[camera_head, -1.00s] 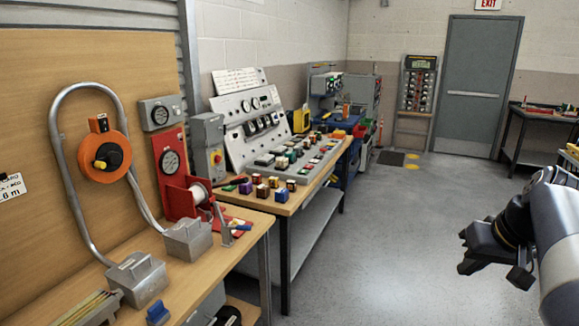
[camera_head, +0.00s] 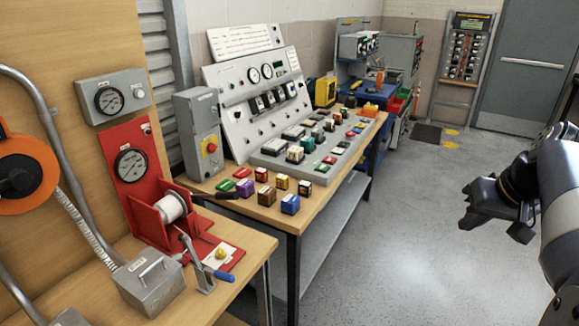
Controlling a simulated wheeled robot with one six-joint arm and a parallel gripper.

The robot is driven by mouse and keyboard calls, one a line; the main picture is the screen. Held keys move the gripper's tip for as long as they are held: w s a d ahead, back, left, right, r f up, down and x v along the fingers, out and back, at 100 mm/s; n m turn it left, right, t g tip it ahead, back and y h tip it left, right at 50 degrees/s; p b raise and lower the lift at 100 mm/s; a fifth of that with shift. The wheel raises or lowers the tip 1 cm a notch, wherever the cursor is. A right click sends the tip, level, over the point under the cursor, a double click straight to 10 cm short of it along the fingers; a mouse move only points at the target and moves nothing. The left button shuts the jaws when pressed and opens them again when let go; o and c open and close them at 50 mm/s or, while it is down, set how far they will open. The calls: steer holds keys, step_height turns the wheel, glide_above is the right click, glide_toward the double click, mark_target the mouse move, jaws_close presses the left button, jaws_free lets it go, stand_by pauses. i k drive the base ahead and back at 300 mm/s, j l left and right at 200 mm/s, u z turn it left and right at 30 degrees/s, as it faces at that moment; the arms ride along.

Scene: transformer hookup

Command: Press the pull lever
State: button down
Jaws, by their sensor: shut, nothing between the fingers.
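A grey metal lever (camera_head: 194,258) with a blue grip (camera_head: 225,276) stands at the front right of the red gauge stand (camera_head: 130,178), near the right edge of the wooden bench (camera_head: 245,246). It looks like the pull lever, though I can read no label on it. A white spool (camera_head: 172,207) sits in the red frame just behind it. My gripper (camera_head: 492,226) is at the right of the view, above open floor, far to the right of the lever and touching nothing. It is shut and empty.
A second bench holds a sloped control panel (camera_head: 258,88), several coloured blocks such as a blue one (camera_head: 290,204), and a grey box with a red knob (camera_head: 199,135). A grey box (camera_head: 148,284) sits left of the lever. The floor (camera_head: 385,255) between benches and arm is clear.

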mark_target(220, 194)
steer(key=i+u, duration=0.25)
steer(key=u, duration=0.15)
steer(key=i+u, duration=0.25)
steer(key=u, duration=0.15)
steer(key=i+l+u, duration=0.2)
steer(key=u, duration=0.25)
steer(key=i+l+u, duration=0.25)
steer(key=u, duration=0.15)
steer(key=i+l+u, duration=0.2)
steer(key=u, duration=0.2)
steer(key=l, duration=0.1)
